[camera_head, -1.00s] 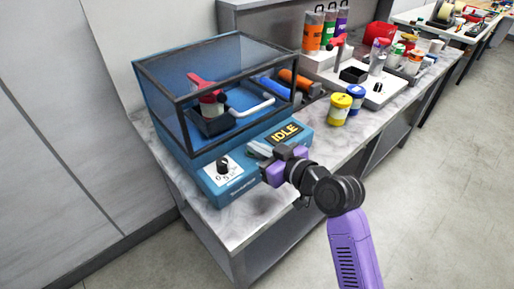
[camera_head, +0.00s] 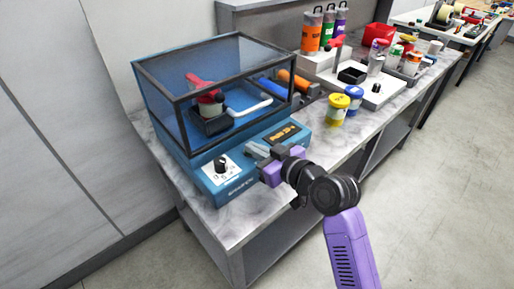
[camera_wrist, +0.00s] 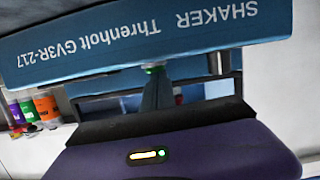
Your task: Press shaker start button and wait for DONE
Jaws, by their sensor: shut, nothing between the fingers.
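The blue shaker (camera_head: 205,180) stands at the table's left end. Its clear, dark-framed cover is down over a red-topped container (camera_head: 210,100) in a black holder. The small display (camera_head: 284,134) on the front panel shows orange text, seemingly a run countdown, too small to read surely. A dark knob (camera_head: 221,164) sits on a white dial at the left of the panel. My gripper (camera_head: 256,152) is shut and empty, its fingertips at the panel by the display. In the wrist view a green button (camera_wrist: 153,69) shows at the tips of my gripper (camera_wrist: 157,80), partly hidden, seemingly touched.
A yellow jar (camera_head: 338,109) and a blue jar (camera_head: 354,98) stand right of the shaker. Behind them are orange, green and purple bottles (camera_head: 327,30) and a white stand with a black tray (camera_head: 352,74). The floor at the right is clear.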

